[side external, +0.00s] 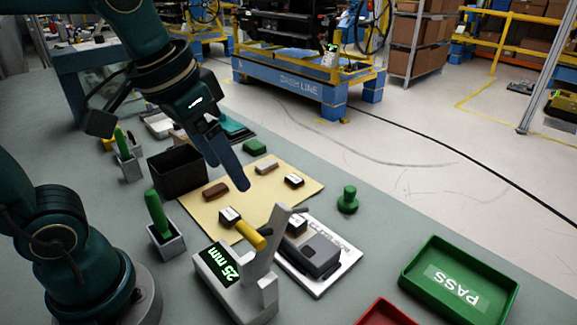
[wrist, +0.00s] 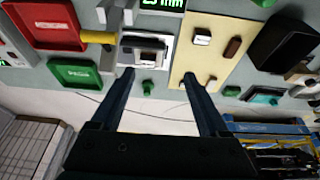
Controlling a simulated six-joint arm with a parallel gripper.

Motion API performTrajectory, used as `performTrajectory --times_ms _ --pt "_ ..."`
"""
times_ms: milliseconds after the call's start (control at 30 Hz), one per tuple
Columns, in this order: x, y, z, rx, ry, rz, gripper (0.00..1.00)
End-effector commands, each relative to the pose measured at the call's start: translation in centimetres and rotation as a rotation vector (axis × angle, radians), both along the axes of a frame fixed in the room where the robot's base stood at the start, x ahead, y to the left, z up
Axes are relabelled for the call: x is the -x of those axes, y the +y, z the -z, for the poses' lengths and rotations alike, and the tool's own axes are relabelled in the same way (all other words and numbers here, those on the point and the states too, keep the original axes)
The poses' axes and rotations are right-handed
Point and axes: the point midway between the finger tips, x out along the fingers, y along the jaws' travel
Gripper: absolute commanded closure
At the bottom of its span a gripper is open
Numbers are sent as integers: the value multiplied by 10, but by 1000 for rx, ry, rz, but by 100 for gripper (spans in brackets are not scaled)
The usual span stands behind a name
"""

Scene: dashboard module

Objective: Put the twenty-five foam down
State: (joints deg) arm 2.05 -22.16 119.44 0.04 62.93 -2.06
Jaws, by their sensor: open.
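My gripper (side external: 226,170) is open and empty above the tan mat (side external: 308,187); its two fingers also show in the wrist view (wrist: 158,76). I cannot tell which is the twenty-five foam. A grey gauge (side external: 262,285) with a yellow cylinder shows "25 mm" on its green display. Nothing visible is held between the fingers.
A grey device on a white plate (side external: 345,257) stands beside the gauge. A green knob (side external: 348,199), a green PASS tray (side external: 485,262) and a red tray (side external: 385,313) lie to the right. A black bin (side external: 177,173) and green-handled tools in grey holders (side external: 168,245) stand left of the mat.

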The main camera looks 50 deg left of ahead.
Motion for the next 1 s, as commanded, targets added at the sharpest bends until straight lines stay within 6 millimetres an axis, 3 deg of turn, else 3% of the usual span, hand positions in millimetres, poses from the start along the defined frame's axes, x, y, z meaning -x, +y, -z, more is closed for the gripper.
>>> performTrajectory --times_ms 100,300,1000 --pt "23 4 13 -5 -71 -3 22" --pt "41 7 30 -10 -136 -3 22" --pt "44 7 34 -11 -147 -3 22"
